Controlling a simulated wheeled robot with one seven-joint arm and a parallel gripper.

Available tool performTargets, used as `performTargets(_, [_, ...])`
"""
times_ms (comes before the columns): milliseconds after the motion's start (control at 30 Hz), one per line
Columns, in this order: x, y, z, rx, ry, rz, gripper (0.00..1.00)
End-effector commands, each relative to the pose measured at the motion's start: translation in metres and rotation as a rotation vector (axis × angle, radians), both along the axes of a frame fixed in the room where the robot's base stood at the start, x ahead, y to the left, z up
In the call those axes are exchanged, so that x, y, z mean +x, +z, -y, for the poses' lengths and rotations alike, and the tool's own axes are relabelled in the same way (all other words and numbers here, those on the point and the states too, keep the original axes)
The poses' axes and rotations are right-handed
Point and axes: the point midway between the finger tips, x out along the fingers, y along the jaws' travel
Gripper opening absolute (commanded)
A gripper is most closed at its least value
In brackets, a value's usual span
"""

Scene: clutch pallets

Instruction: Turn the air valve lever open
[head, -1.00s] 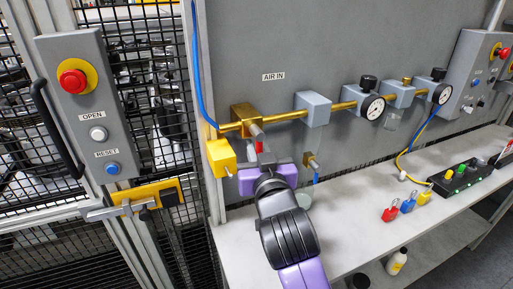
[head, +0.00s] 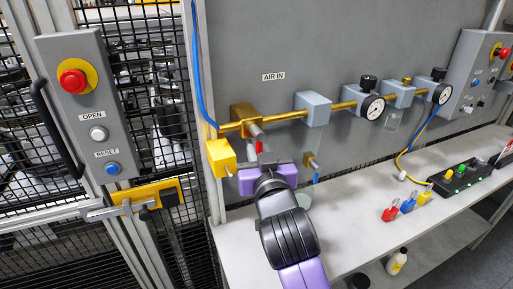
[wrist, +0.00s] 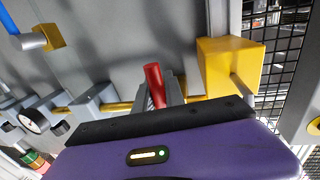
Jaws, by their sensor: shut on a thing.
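The air valve is a brass block (head: 245,119) on the brass pipe below the AIR IN label. Its red lever (head: 260,147) hangs down from the valve's stub; in the wrist view the red lever (wrist: 154,83) stands between my fingers. My gripper (head: 259,160) is shut on the lever, just below the valve. The purple gripper body hides the lower part of the lever in the head view, and the fingertips are only partly visible. A yellow block (head: 221,157) sits close to the left of my gripper, and it also shows in the wrist view (wrist: 230,72).
A small brass fitting (head: 310,160) with a blue hose is just right of my gripper. Pressure gauges (head: 373,107) and grey units line the pipe to the right. Red, blue and yellow padlocks (head: 408,206) stand on the bench (head: 350,222). A control box (head: 82,105) is at left.

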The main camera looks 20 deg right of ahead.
Motion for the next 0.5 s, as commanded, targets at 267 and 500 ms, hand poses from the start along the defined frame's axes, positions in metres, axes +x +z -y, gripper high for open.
performTargets(267, [0.0, 0.0001, 0.0011, -0.028, 0.0, -0.001, 0.0])
performTargets(500, [0.0001, 0.002, 0.0086, -0.153, -0.002, 0.0, 0.0])
